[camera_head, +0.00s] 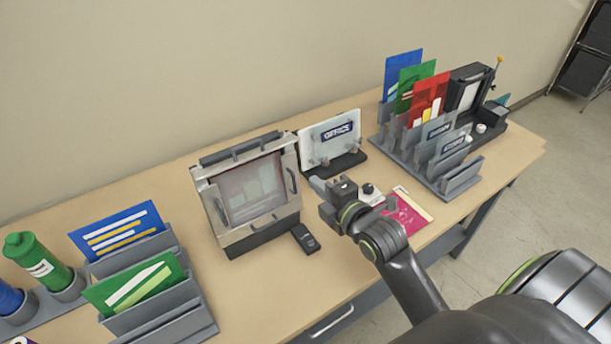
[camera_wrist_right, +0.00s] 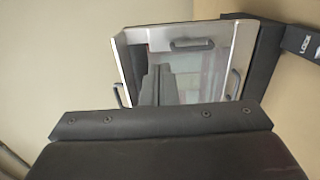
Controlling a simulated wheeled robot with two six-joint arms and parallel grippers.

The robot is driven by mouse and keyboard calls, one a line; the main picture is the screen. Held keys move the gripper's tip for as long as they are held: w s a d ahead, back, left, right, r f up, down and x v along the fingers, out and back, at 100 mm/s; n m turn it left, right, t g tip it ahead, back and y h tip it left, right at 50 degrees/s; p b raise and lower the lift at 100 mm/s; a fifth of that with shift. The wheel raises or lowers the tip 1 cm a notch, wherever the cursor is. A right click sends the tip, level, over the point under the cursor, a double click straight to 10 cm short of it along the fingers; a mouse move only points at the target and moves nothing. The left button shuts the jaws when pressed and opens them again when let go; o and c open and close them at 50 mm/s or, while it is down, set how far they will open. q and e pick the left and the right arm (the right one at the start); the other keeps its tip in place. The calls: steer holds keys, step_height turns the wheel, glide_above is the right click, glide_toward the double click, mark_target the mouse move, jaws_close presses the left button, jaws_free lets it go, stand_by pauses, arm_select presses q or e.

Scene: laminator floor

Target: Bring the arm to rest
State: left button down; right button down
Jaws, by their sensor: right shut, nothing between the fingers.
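My right gripper (camera_head: 322,188) is above the table, just right of the laminator (camera_head: 250,188). It is shut and holds nothing. Its arm reaches in from the lower right. In the right wrist view, the dark gripper body fills the lower part, and the laminator's metal-framed window (camera_wrist_right: 190,65) with its handles stands beyond it. The fingertips cannot be made out clearly there. My left gripper is not in view.
An OFFICE sign (camera_head: 334,137) stands behind my gripper. A grey rack (camera_head: 460,181) with coloured sheets is at the right. A pink card (camera_head: 408,213) lies near the front edge. A small black device (camera_head: 305,238) lies by the laminator. Another rack (camera_head: 185,322) stands at left.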

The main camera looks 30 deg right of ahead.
stand_by(0.8)
steer(key=s+d+f+m+g+h, duration=0.1)
steer(key=s+f+m+g+h, duration=0.1)
steer(key=s+f+m+g, duration=0.65)
steer(key=s+d+f+m+g+h, duration=0.15)
steer(key=s+f+m+g, duration=0.4)
steer(key=s+m, duration=0.85)
steer(key=s+d+f+n+b, duration=0.1)
steer(key=s+f+n+b, duration=0.1)
steer(key=f, duration=1.4)
steer(key=s+d+f+n+b, duration=0.1)
steer(key=s+f+b, duration=0.1)
steer(key=f, duration=1.3)
steer(key=s+a+f+y+b, duration=0.1)
steer(key=s+f+b, duration=0.2)
steer(key=s+f, duration=1.1)
step_height(320, 180, down, 4)
steer(key=shift+s+a+g+b, duration=0.2)
steer(key=shift+s+g+b, duration=0.1)
steer(key=shift+g, duration=0.1)
